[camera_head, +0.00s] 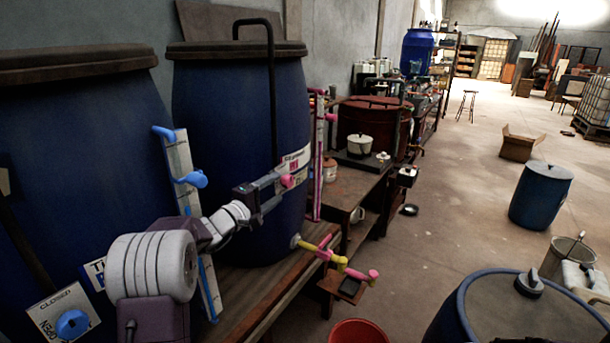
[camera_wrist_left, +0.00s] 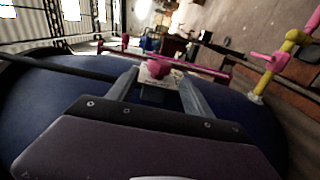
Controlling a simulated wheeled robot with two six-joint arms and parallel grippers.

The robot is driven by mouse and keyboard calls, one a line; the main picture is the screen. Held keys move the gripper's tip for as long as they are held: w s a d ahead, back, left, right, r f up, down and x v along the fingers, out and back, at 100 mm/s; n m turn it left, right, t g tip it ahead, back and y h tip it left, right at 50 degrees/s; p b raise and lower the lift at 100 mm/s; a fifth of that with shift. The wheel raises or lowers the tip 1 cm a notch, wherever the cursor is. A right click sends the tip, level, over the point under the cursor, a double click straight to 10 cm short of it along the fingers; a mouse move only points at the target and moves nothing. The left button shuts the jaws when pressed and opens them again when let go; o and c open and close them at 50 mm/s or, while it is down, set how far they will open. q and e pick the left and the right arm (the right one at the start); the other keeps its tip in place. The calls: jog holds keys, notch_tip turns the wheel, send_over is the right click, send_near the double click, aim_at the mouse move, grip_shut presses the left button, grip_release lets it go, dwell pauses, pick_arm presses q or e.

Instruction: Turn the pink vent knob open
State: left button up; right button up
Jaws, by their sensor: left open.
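The pink vent knob (camera_head: 287,181) sits on a pale plate on the front of the second blue vat (camera_head: 235,110). My left gripper (camera_head: 281,178) reaches in from the left, with its jaws open at the knob. In the left wrist view, the pink knob (camera_wrist_left: 158,67) shows between the tips of the two open fingers of the left gripper (camera_wrist_left: 157,76). I cannot tell whether either finger touches it. The knob's base is partly hidden by the gripper. My right gripper is in neither view.
A blue knob (camera_head: 72,323) on a plate marked closed and open is on the nearer vat (camera_head: 75,150). A gauge strip with blue fittings (camera_head: 193,179) stands close to my left arm. A pink and yellow tap (camera_head: 335,257) juts out below. Floor on the right is partly clear.

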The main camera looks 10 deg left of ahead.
aim_at(293, 179)
pick_arm(q)
jog(key=shift+d+r, duration=0.15)
jog(key=shift+d, duration=0.2)
jog(key=shift+w+d+r+p, duration=0.15)
jog(key=shift+w+d+p, duration=0.2)
jog(key=shift+w+d, duration=0.15)
jog(key=shift+w+d+r+p, duration=0.15)
jog(key=shift+w+d+p, duration=0.2)
jog(key=shift+w, duration=0.15)
jog(key=x, duration=0.2)
jog(key=p+x, duration=0.1)
jog(key=x, duration=0.2)
jog(key=shift+w+a+f+p, duration=0.25)
jog(key=shift+w+p, duration=0.15)
jog(key=shift+w, duration=0.1)
jog(key=shift+w+d, duration=0.15)
jog(key=shift+d, duration=0.1)
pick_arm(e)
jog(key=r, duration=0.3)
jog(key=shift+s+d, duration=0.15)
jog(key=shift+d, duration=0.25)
pick_arm(q)
jog(key=shift+a, duration=0.1)
